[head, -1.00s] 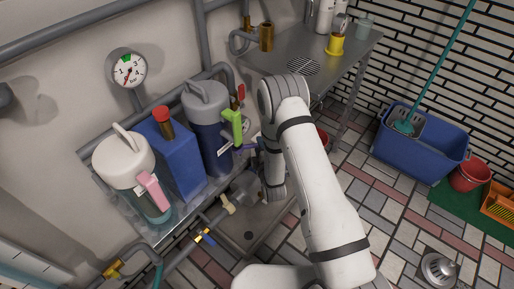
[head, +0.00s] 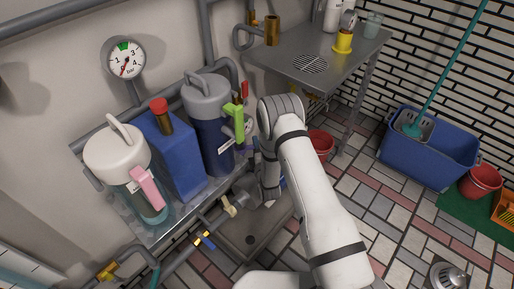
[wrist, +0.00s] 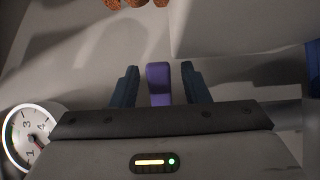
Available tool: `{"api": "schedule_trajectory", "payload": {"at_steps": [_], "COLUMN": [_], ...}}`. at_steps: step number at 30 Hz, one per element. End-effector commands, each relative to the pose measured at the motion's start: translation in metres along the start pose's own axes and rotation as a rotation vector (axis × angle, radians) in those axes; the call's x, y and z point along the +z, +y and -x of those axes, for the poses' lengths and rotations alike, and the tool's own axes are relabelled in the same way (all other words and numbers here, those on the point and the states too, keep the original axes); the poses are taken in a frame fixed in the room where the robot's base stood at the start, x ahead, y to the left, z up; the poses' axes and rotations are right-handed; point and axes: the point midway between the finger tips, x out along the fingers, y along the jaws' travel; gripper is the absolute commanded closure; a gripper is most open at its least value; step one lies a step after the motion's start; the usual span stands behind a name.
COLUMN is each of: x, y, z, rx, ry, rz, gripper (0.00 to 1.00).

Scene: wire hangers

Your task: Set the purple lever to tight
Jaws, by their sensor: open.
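The purple lever (wrist: 159,84) stands upright in the wrist view, between the two dark blue fingers of my gripper (wrist: 158,75). A gap shows on each side of it, so the fingers look apart from it. My gripper is open. No marking for tight is readable in either view.
A white-lidded jug (head: 120,155), a blue canister (head: 176,165) and a grey-lidded jug (head: 210,125) with a green handle stand left of my arm. A pressure gauge (head: 126,59) is on the wall. A metal table (head: 290,65) stands behind; pipes run below.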

Motion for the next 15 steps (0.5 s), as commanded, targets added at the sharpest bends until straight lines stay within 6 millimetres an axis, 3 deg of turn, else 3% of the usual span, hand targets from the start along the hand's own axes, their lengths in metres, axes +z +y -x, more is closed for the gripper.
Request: {"api": "schedule_trajectory", "payload": {"at_steps": [6, 15], "x": [0.0006, 0.0010], "y": [0.0002, 0.0002], "z": [-0.0002, 0.0000], "rx": [-0.001, -0.001], "ry": [-0.001, -0.001], "rz": [0.000, 0.000], "gripper": [0.59, 0.84]}}
